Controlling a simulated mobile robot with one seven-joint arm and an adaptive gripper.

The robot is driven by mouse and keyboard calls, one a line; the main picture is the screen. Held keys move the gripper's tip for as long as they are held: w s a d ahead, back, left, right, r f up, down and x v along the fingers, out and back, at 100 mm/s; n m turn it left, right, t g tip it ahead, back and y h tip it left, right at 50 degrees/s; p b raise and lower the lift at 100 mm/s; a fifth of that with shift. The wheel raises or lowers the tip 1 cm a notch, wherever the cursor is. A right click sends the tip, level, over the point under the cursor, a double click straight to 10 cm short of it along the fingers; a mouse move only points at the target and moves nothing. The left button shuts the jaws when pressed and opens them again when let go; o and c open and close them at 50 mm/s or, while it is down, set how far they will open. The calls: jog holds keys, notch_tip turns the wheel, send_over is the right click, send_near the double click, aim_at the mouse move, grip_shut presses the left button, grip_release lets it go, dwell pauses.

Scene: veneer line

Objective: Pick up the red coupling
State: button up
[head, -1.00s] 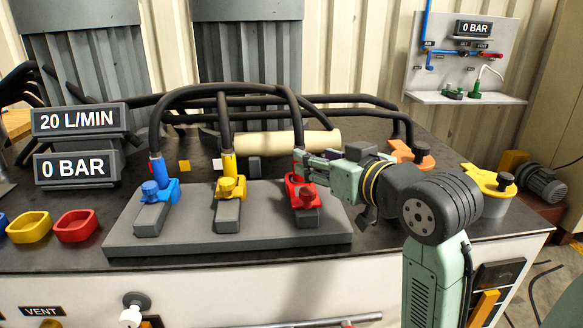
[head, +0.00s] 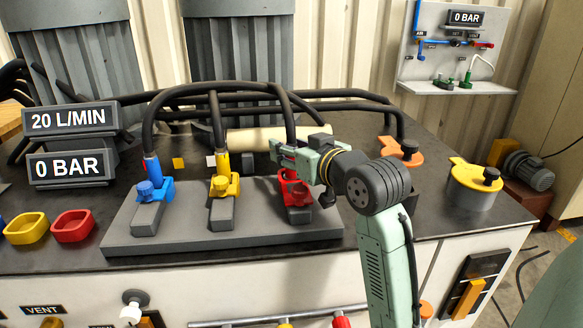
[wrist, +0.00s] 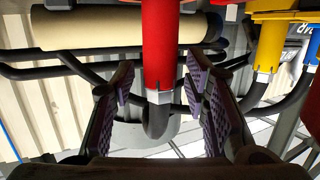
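The red coupling (head: 294,192) sits at the right end of the grey base plate (head: 240,229), with a black hose rising from it. My gripper (head: 282,150) is at the hose and upper part of the red coupling, reaching in from the right. In the wrist view the red coupling's sleeve (wrist: 160,48) runs down between my two purple-padded fingers (wrist: 160,84). A narrow gap shows on each side of it, so the fingers are open. The fingers partly hide the coupling's top in the head view.
A yellow coupling (head: 222,186) and a blue coupling (head: 151,190) stand left on the same plate, with hoses arching behind. A cream roll (head: 250,139) lies behind. Yellow (head: 27,228) and red (head: 72,226) trays sit far left. Orange (head: 400,150) and yellow-topped (head: 474,188) items stand right.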

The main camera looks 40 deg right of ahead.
grip_shut()
jog(key=shift+r, duration=0.1)
dwell(0.5)
